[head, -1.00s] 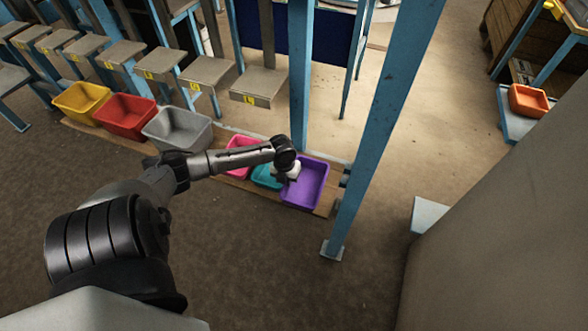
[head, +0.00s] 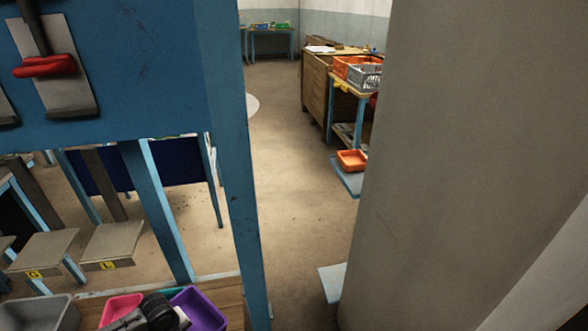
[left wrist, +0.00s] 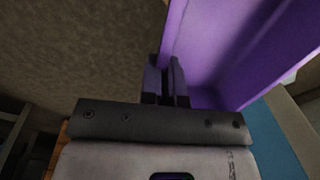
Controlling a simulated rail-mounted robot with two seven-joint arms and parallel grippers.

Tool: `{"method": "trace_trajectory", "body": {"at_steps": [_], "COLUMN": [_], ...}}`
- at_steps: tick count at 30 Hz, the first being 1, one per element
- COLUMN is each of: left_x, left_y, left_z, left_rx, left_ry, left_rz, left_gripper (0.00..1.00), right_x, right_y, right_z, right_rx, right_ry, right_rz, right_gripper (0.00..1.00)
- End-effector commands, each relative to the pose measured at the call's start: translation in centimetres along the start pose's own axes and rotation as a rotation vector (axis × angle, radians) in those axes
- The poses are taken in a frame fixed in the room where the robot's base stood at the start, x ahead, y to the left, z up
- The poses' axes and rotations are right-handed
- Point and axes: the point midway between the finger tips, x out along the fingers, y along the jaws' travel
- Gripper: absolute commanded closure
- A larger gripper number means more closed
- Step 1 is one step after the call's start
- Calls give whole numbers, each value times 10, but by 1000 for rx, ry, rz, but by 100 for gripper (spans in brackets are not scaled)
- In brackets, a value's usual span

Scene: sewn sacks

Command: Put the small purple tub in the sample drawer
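The small purple tub (head: 204,310) is at the bottom of the head view, cut off by the frame edge, at the right end of a row of tubs. My left gripper (head: 182,318) is at its left side. In the left wrist view the purple tub's wall (left wrist: 222,45) runs down to my left gripper (left wrist: 166,82). Its two fingers are close together with the tub's wall edge between them, so it looks shut on that wall. I cannot make out a sample drawer. My right gripper is not in view.
A pink tub (head: 120,307) and a grey tub (head: 45,312) stand left of the purple one. A blue post (head: 240,200) rises just right of it. An orange tub (head: 351,160) sits on a low platform farther off. Bare floor (head: 295,190) lies beyond the post.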

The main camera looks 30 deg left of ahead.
Motion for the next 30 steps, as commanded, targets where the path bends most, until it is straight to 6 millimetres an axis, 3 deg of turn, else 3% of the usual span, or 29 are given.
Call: {"method": "trace_trajectory", "body": {"at_steps": [17, 23, 30], "left_x": [-10, -13, -14], "left_y": [19, 30, 55], "left_z": [-26, -50, -93], "left_rx": [-1054, -1386, -1752], "left_ry": [-96, -127, -159], "left_rz": [-1, 0, 3], "left_gripper": [100, 100, 100], "right_x": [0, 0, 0], "right_y": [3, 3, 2], "right_z": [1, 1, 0], "right_rx": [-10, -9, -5], "right_ry": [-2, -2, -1], "right_rz": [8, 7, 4], "right_gripper": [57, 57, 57]}}
